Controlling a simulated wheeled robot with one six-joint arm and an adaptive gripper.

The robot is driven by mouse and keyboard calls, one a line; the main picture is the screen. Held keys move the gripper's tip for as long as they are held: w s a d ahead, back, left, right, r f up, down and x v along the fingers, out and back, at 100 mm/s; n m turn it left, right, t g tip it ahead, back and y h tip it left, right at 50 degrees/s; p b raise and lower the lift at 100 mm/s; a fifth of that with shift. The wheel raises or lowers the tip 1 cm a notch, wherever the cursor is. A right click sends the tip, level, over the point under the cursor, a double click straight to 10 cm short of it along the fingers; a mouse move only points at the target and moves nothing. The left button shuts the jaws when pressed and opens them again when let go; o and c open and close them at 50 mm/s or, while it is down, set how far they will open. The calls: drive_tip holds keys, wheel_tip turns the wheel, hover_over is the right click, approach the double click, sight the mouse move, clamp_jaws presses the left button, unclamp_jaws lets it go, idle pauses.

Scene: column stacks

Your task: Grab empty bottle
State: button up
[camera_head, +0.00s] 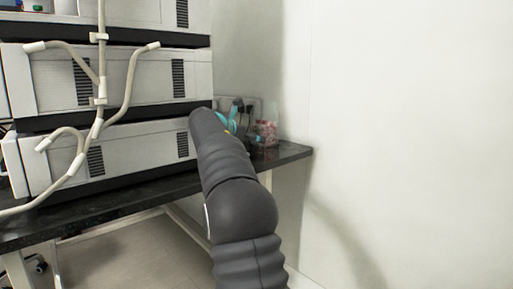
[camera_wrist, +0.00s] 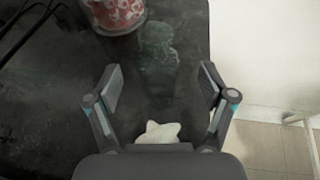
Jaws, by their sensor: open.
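My gripper (camera_wrist: 161,88) is open in the wrist view, with one finger on each side and dark table surface between them. A faint, see-through, bottle-like shape (camera_wrist: 159,48) shows ahead of and between the fingertips; I take it for the empty bottle, but its outline is hard to make out. A small white star-shaped piece (camera_wrist: 160,132) shows between the finger bases near my palm; I cannot tell whether it belongs to the bottle. In the head view my gripper is at the table's far right end, mostly hidden behind my arm, and the bottle cannot be made out.
A clear container with red-and-white contents (camera_wrist: 113,14) stands left of the bottle shape; it also shows in the head view (camera_head: 267,132). Stacked instruments with pale tubes (camera_head: 100,75) fill the dark table (camera_head: 110,207) to the left. A white wall (camera_head: 410,120) bounds the right.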

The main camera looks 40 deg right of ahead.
drive_tip(key=x, duration=0.4)
drive_tip(key=shift+w+d+f, duration=0.15)
drive_tip(key=shift+w+f, duration=0.05)
drive_tip(key=c, duration=1.3)
